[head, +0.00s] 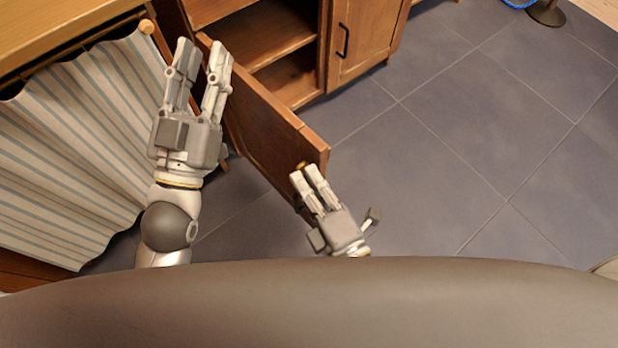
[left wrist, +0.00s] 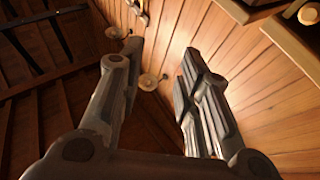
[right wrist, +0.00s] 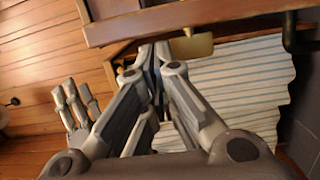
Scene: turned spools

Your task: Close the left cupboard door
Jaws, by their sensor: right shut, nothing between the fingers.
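The left cupboard door (head: 262,118) stands wide open in the head view, swung out from the wooden cupboard (head: 225,12) toward me. Its free end is near my right gripper (head: 307,170). That gripper is shut and empty, its fingertips at or very close to the door's end; I cannot tell whether they touch. In the right wrist view its closed fingertips (right wrist: 153,52) are just below a wooden panel edge. My left gripper (head: 202,52) is open and empty, to the left of the door near its hinge side. Its spread fingers also show in the left wrist view (left wrist: 160,58).
The cupboard's right door (head: 362,45), with a dark handle, is shut. Shelves show in the open left part. A striped curtain (head: 65,135) hangs under a wooden top (head: 60,30) at the left.

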